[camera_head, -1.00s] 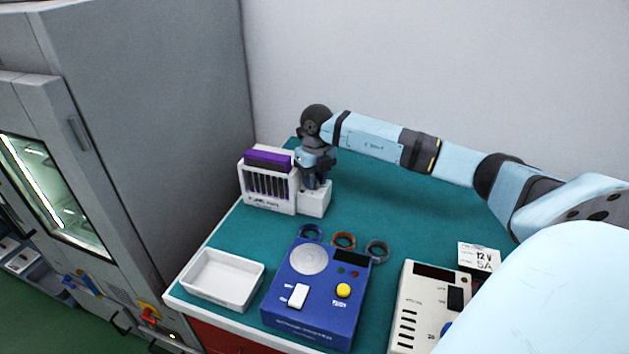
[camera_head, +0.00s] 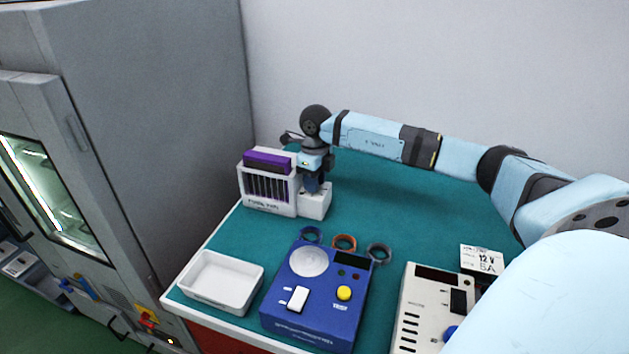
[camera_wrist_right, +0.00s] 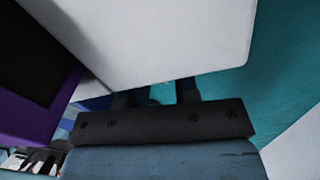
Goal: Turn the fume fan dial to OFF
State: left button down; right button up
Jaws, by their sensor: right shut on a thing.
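The fume fan (camera_head: 265,203) is a white slatted box with a purple block on top, at the back left of the green mat. A smaller white housing (camera_head: 315,205) adjoins its right side. My right gripper (camera_head: 312,187) points down onto this housing and is shut on the dial, which the fingers hide. I cannot read the dial's setting. In the right wrist view the dark fingers (camera_wrist_right: 155,97) reach behind a large white surface (camera_wrist_right: 170,40), with purple at the left. My left gripper is not in view.
A white tray (camera_head: 185,290), a blue device (camera_head: 330,322) with a yellow button, and a beige unit (camera_head: 410,325) stand along the front. Several coloured rings lie behind the blue device. A grey cabinet (camera_head: 150,120) stands at left. The mat right of the fan is clear.

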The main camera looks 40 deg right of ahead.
jog(key=o, duration=0.6)
jog(key=shift+o, duration=0.2)
notch_tip(320, 180, up, 14)
jog(key=shift+d, duration=0.3)
jog(key=shift+f, duration=0.1)
dwell(0.4)
